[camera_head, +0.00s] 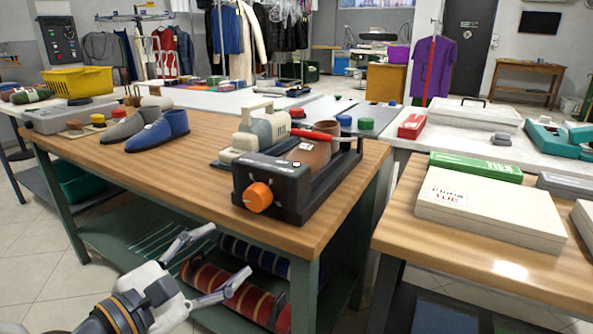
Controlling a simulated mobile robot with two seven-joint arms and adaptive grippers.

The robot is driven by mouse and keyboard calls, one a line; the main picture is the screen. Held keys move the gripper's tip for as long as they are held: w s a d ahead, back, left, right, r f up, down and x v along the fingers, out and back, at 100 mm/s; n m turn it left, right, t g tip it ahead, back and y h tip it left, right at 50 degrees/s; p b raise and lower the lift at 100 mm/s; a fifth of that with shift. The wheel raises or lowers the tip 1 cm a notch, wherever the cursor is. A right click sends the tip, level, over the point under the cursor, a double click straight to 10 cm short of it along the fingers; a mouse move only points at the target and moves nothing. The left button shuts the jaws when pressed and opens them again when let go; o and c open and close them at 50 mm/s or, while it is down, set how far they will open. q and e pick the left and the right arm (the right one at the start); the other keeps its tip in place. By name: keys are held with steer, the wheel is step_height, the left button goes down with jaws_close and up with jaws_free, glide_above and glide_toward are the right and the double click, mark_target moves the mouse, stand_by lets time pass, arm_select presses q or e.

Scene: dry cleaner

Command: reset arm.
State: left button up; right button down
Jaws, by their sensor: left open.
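My left gripper (226,258) is at the lower left of the head view, in front of the wooden workbench and below its top. Its two fingers are spread apart with nothing between them. Rolled striped fabric on the bench's lower shelf shows behind the fingers. Part of my left arm comes in from the bottom left. My right gripper is not in view.
The wooden workbench (180,185) holds blue and grey shoes and a black machine (285,185) with an orange knob near its front edge. A second wooden table (430,235) at the right carries a white box (490,210). Tiled floor shows at the left.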

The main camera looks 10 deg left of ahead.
arm_select(q)
steer(key=s+d+f+m+g+h+p, duration=0.1)
steer(key=s+d+f+m+g+p, duration=0.1)
steer(key=s+d+f+m+g, duration=0.55)
steer(key=s+d+f+m+g+y+p, duration=0.1)
steer(key=s+f+m+g, duration=0.1)
steer(key=s+f, duration=0.45)
steer(key=s+f+m+g+p, duration=0.2)
steer(key=s+f+m+g, duration=0.15)
steer(key=s, duration=0.55)
steer(key=s+a+f+m+g+y+p, duration=0.1)
steer(key=s+a+m+g+y, duration=0.1)
steer(key=s+a, duration=0.4)
steer(key=s+a+f+m+g+y+p, duration=0.2)
steer(key=s+a+m, duration=0.4)
steer(key=s, duration=0.5)
steer(key=m+g+y, duration=0.1)
steer(key=y, duration=0.1)
steer(key=shift+s+m+y, duration=0.25)
steer(key=shift+m+y, duration=0.05)
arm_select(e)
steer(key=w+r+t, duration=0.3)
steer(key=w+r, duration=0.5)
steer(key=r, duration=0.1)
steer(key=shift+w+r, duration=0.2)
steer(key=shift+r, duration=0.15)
